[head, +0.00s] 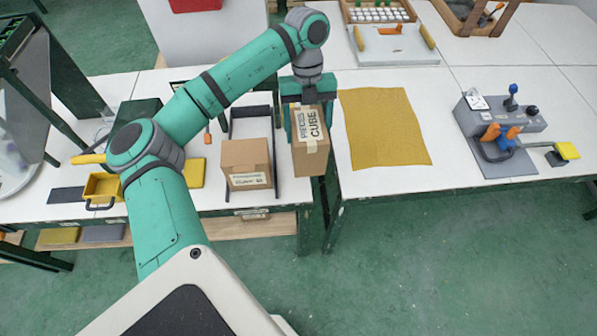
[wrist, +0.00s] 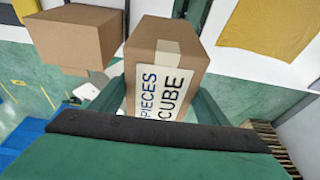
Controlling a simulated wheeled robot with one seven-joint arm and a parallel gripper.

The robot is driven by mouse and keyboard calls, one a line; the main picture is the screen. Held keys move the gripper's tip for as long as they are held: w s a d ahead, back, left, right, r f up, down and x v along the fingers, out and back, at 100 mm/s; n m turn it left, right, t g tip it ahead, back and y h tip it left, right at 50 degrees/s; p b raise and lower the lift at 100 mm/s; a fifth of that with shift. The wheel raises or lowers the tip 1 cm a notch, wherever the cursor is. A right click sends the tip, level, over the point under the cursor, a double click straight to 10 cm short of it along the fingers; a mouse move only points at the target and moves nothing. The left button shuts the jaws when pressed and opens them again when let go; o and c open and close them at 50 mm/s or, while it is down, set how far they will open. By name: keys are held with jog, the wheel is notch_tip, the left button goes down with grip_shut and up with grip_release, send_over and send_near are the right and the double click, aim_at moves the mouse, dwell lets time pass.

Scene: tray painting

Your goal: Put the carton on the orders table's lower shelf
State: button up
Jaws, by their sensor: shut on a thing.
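A brown carton labelled "PIECES CUBE" (head: 311,155) is held in my gripper (head: 309,115), which points down over the gap between two white tables. The fingers are shut on the carton's sides. In the wrist view the carton (wrist: 167,60) sits between the green fingers, its label facing the camera. A second brown carton (head: 246,162) with a smaller label stands in a dark frame on the left table (head: 222,200), left of the held one. A wooden lower shelf (head: 262,227) shows under the left table. I cannot tell which table is the orders table.
A mustard cloth (head: 385,128) lies on the right table. A grey device with a joystick (head: 500,125) stands further right. A yellow bin (head: 103,188) is at the left. A yellow block and a grey block (head: 102,233) lie on the lower shelf. The green floor in front is clear.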

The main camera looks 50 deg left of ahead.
aim_at(294, 124)
jog(key=shift+s+a+r, duration=0.15)
jog(key=shift+s+a, duration=0.75)
jog(key=shift+s, duration=0.3)
jog(key=shift+s+a+f, duration=0.15)
jog(key=shift+s+f, duration=0.05)
jog(key=shift+s, duration=0.05)
notch_tip(294, 124, down, 5)
jog(key=shift+r, duration=0.1)
jog(key=shift+w+f, duration=0.1)
jog(key=shift+f, duration=0.5)
jog(key=shift+a+f, duration=0.1)
jog(key=shift+f, duration=1.7)
jog(key=o, duration=2)
jog(key=shift+f, duration=0.15)
